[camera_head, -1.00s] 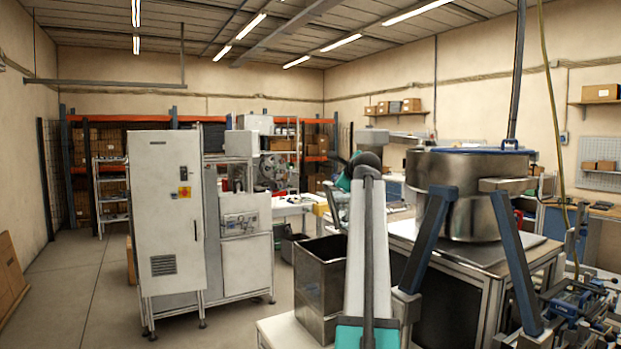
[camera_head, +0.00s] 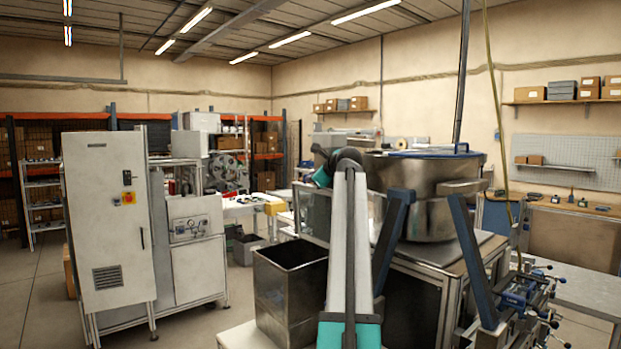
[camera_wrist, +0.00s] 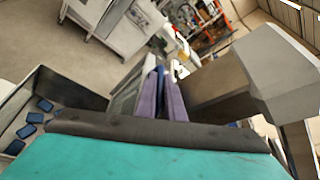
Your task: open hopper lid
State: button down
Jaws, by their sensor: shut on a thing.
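In the wrist view my gripper (camera_wrist: 166,98) has its two purple fingers close together, with a narrow blue piece between them. A grey see-through panel (camera_wrist: 128,92) lies just left of the fingers; it looks like the hopper lid, and the exact grip is hidden. The head view shows a clear panel (camera_head: 311,212) behind my arm, near my teal wrist (camera_head: 322,177); the fingers are hidden there. An open steel hopper bin (camera_head: 268,292) stands below, left of my arm. The wrist view shows an open bin (camera_wrist: 87,92) with several blue blocks (camera_wrist: 35,118) at left.
A large steel bowl (camera_head: 422,218) with a blue rim stands on a framed stand right of my arm. Dark slanted struts (camera_head: 472,250) stand in front of it. A white cabinet (camera_head: 108,220) is at left. Floor (camera_head: 32,300) is clear at far left.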

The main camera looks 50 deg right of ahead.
jog(key=shift+s+f, duration=0.2)
jog(key=shift+f, duration=0.15)
jog(key=c, duration=2.1)
grip_release()
jog(key=shift+o, duration=1.2)
jog(key=shift+s+r, duration=0.1)
jog(key=shift+w+r, duration=0.2)
jog(key=b+v, duration=0.3)
jog(key=v, duration=1)
jog(key=shift+s+a+r, duration=0.2)
jog(key=shift+s+a, duration=0.05)
jog(key=shift+s, duration=0.05)
